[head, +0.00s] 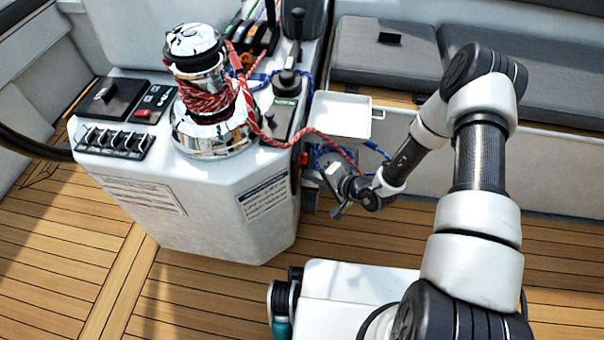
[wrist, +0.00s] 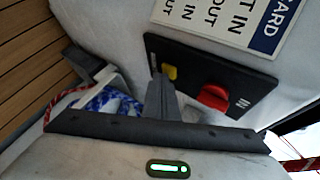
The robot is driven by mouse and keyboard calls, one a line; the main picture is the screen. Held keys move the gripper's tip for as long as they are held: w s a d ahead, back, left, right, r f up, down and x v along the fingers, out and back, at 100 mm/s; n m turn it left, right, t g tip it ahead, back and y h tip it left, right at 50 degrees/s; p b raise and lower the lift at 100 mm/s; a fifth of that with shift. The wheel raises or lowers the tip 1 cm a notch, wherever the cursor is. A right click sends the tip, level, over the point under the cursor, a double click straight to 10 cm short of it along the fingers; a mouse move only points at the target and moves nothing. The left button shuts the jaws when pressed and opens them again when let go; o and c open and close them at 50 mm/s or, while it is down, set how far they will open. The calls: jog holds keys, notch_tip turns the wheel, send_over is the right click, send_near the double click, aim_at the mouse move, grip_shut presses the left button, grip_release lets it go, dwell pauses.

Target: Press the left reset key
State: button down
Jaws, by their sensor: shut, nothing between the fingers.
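A small yellow key (wrist: 170,72) sits on a black panel (wrist: 205,62) on the console's side wall in the wrist view. I cannot tell whether it is the left reset key. A red knob (wrist: 213,97) is on the same panel, right of the yellow key. My gripper (wrist: 158,78) is shut and empty, its fingertips over the panel just left of the yellow key. I cannot tell whether they touch. In the head view my wrist is low beside the console's right side, where the panel is mostly hidden.
The white console (head: 200,215) carries a chrome winch (head: 205,125) with red rope. A white tray (head: 343,114) stands out above my wrist. Blue-white rope (wrist: 112,101) hangs left of the fingers in the wrist view. Grey seats (head: 388,52) are behind; the wooden floor is clear.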

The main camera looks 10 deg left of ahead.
dwell(0.4)
jog(key=shift+d, duration=0.75)
jog(key=shift+s+d, duration=0.15)
jog(key=shift+d, duration=2.4)
